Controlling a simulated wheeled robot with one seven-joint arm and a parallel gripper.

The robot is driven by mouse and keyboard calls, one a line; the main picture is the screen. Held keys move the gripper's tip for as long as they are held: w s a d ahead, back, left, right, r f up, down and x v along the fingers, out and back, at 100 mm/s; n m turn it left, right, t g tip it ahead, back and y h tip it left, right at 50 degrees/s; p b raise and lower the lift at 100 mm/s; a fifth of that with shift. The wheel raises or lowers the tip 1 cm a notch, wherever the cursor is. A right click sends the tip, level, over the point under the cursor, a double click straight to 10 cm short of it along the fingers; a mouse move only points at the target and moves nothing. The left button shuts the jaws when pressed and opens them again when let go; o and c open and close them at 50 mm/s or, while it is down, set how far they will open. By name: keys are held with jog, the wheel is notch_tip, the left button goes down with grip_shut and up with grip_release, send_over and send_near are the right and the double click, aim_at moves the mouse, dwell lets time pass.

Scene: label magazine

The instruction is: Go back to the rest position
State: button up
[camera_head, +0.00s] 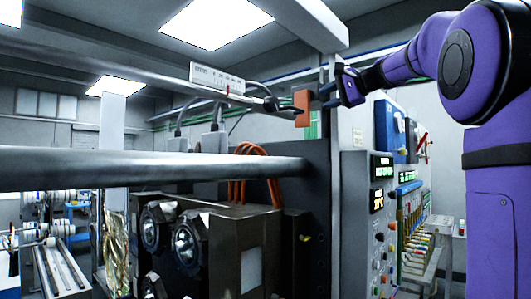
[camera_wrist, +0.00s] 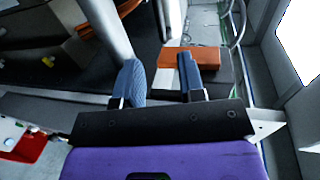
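My gripper (camera_head: 333,93) is at the end of my purple arm, raised in the upper right part of the head view. In the wrist view, the two blue-grey fingers of my gripper (camera_wrist: 160,66) stand apart with nothing between them. An orange block (camera_head: 302,104) is just left of my gripper in the head view. An orange block also shows beyond the fingertips in the wrist view (camera_wrist: 172,56); I see no clear contact with it.
A thick grey bar (camera_head: 150,168) crosses the head view in front of a dark machine (camera_head: 215,245) with orange cables (camera_head: 262,165). A control panel (camera_head: 380,205) with displays and buttons stands below my arm. A red container (camera_wrist: 24,147) lies at lower left in the wrist view.

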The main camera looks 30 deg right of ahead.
jog(key=shift+f, duration=0.1)
jog(key=s+a+f+n+g+h, duration=0.1)
jog(key=s+a+f+n+g, duration=0.2)
jog(key=s+a+f, duration=0.55)
jog(key=s+a+f+n+g+h, duration=0.1)
jog(key=s+a+f+n+g, duration=0.3)
jog(key=f, duration=0.7)
jog(key=s+a+f+n+g+h, duration=0.1)
jog(key=s+a+f+n, duration=0.3)
jog(key=a+f, duration=0.5)
jog(key=s+a+f+n+g+h, duration=0.1)
jog(key=s+f+n+h, duration=0.1)
jog(key=s+f, duration=0.7)
notch_tip(320, 180, down, 3)
jog(key=shift+s+n, duration=0.15)
jog(key=shift+n, duration=0.35)
